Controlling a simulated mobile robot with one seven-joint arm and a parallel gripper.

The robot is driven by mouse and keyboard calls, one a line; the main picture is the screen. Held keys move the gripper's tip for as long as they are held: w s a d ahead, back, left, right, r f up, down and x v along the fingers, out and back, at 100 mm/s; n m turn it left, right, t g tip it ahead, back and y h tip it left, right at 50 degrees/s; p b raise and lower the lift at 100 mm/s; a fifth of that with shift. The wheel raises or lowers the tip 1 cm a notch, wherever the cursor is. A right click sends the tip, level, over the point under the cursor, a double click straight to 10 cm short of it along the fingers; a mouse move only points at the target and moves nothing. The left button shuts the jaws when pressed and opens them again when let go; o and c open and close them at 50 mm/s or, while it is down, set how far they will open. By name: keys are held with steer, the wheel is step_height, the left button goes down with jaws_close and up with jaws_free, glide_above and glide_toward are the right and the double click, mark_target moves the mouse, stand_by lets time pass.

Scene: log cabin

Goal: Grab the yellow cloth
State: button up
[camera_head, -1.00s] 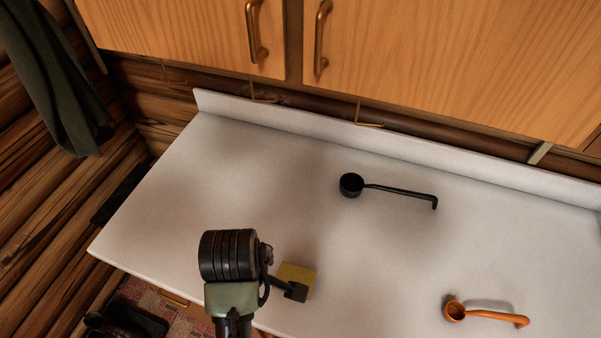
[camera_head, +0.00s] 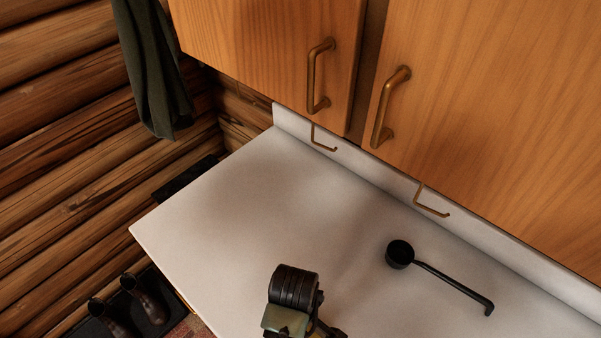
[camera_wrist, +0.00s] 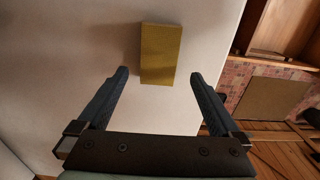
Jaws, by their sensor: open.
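The yellow cloth (camera_wrist: 158,54) shows in the wrist view as a flat, folded rectangle on the white counter (camera_wrist: 95,40). My gripper (camera_wrist: 158,80) is open, with its two fingers apart and nothing between them. The cloth lies just beyond the fingertips, roughly centred between them. In the head view my gripper's wrist (camera_head: 292,300) is at the bottom edge over the counter, and the cloth cannot be seen there.
A black ladle (camera_head: 440,278) lies on the counter to the right. Wooden cabinets (camera_head: 480,110) with brass handles hang above the back. A dark green cloth (camera_head: 153,75) hangs at the left wall. The counter's left part is clear.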

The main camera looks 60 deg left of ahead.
steer(key=shift+w+d+f+p, duration=0.1)
steer(key=shift+f+p, duration=0.25)
steer(key=shift+f, duration=1.1)
steer(key=shift+w+d+f+p, duration=0.1)
steer(key=shift+f+p, duration=0.2)
steer(key=shift+f, duration=1.1)
steer(key=c, duration=1.2)
steer(key=shift+r, duration=0.1)
steer(key=shift+c, duration=0.3)
